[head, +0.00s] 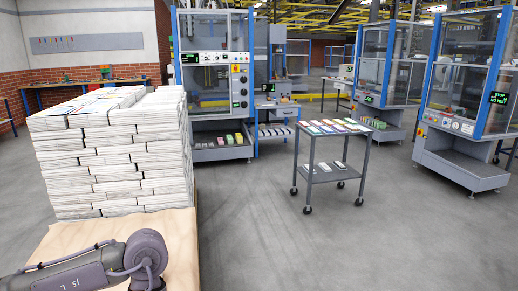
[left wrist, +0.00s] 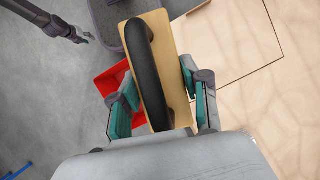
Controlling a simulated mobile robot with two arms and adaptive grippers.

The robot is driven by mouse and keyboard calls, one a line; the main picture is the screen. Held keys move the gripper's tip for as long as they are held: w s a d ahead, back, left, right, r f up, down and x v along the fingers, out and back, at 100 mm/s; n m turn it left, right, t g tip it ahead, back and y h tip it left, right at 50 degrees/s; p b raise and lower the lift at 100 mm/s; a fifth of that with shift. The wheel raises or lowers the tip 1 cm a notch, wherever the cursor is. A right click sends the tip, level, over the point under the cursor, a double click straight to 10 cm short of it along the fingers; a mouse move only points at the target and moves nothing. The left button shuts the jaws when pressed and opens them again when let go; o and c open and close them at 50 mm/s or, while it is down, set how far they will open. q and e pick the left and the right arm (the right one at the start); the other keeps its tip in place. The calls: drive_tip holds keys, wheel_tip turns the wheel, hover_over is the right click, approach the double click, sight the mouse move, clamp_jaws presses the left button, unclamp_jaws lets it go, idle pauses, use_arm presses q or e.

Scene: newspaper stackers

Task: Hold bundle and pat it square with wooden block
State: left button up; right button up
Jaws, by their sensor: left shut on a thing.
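In the left wrist view my left gripper (left wrist: 155,105) is shut on the wooden block (left wrist: 172,60), a pale board with a long black handle (left wrist: 146,65) on it. The teal finger pads sit on either side of it. In the head view my left arm crosses the bottom left, and its gripper is out of that frame. Bundles of newspapers (head: 115,150) are piled in a tall stack at the left. My right gripper (left wrist: 80,36) seems to show small at the upper left of the left wrist view; its fingers are too small to read.
The stack stands on a pale wooden surface (head: 60,240), which also shows in the wrist view (left wrist: 285,100). A red container (left wrist: 108,82) lies partly hidden behind the block. A grey cart (head: 333,130) and several machines (head: 215,75) stand beyond open floor (head: 260,220).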

drive_tip(key=shift+s+d+r+p, duration=0.1)
drive_tip(key=shift+s+d+p, duration=0.15)
drive_tip(key=shift+s, duration=0.65)
drive_tip(key=shift+s+d+r+p, duration=0.1)
drive_tip(key=shift+s+p, duration=0.15)
drive_tip(key=shift+s, duration=0.6)
